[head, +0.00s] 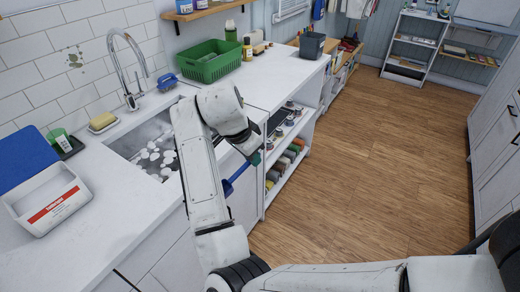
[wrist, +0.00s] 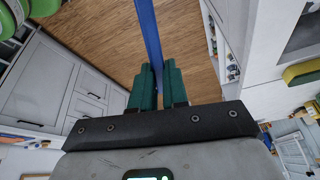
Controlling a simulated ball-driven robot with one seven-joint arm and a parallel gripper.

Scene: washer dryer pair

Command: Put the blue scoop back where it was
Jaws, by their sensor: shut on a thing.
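A blue scoop (head: 237,179) shows in the head view beside my forearm, in front of the counter's front edge. My gripper (head: 255,158) is mostly hidden behind my own wrist there, with a bit of green fingertip showing. In the wrist view, my gripper (wrist: 158,80) has its two green fingers shut on a narrow blue part of the scoop (wrist: 149,32), which runs up out of the picture. The scoop is held in the air over the floor side of the counter. A white box (head: 52,205) with an open blue lid (head: 38,156) stands on the counter at the left.
The counter (head: 102,248) holds a sink (head: 150,150) with a faucet, a yellow sponge (head: 102,121), a green basket (head: 208,62) and a small blue item (head: 167,82). Open shelves (head: 284,168) stand under its right part. The wooden floor (head: 350,170) is clear.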

